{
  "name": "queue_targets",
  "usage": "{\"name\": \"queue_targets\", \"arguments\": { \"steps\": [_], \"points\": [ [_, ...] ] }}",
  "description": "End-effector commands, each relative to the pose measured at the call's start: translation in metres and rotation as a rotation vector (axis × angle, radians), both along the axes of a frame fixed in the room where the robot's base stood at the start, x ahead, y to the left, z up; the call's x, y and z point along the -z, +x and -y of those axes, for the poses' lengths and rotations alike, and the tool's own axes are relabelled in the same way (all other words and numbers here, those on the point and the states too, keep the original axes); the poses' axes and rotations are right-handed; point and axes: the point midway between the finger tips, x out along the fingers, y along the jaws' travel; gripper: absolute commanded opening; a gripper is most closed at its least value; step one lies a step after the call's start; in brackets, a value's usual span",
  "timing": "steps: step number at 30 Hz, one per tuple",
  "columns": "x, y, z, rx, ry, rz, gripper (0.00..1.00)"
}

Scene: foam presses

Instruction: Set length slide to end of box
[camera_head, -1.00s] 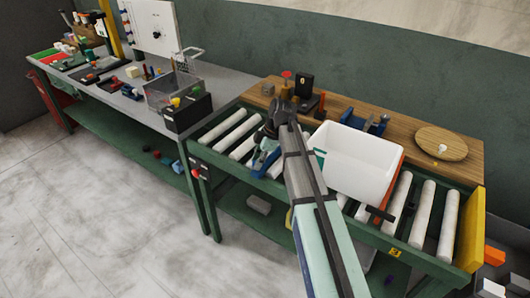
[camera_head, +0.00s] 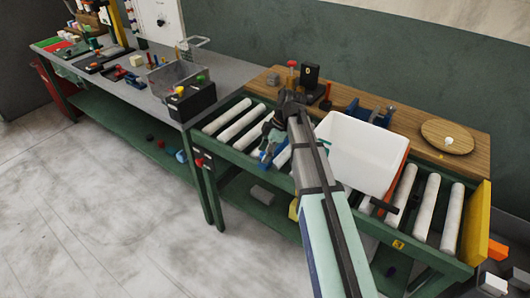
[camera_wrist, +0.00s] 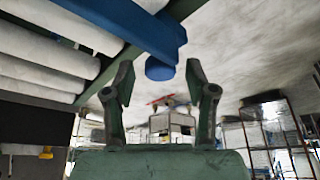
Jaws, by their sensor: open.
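A white open box (camera_head: 355,160) sits on the roller conveyor, right of my forearm. A blue part (camera_head: 267,157), apparently the length slide, is at the conveyor's front, left of the box and partly hidden by my arm. In the wrist view a blue bar (camera_wrist: 130,22) crosses the top, with a round blue knob (camera_wrist: 160,69) at its end. My gripper (camera_wrist: 160,78) is open, its two fingers spread on either side of the knob's lower edge in the picture. I cannot tell whether they touch it. In the head view my gripper is mostly dark and small near the blue part.
White rollers (camera_head: 424,206) show right of the box, ending at a yellow plate (camera_head: 477,222). A wooden shelf (camera_head: 410,118) behind holds a round board (camera_head: 447,135) and small fixtures. A grey bench (camera_head: 150,85) stands left. A dark handle (camera_head: 381,204) projects before the box.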

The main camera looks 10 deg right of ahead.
Motion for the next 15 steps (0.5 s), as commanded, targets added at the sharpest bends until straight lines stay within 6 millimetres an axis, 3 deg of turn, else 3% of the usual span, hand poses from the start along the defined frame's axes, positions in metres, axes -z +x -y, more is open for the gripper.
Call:
{"name": "queue_targets", "arguments": {
  "steps": [5, 15],
  "points": [
    [-0.016, 0.001, 0.007, 0.001, 0.000, 0.003, 0.56],
    [-0.075, 0.002, 0.031, 0.001, 0.000, 0.002, 0.56]
  ]
}}
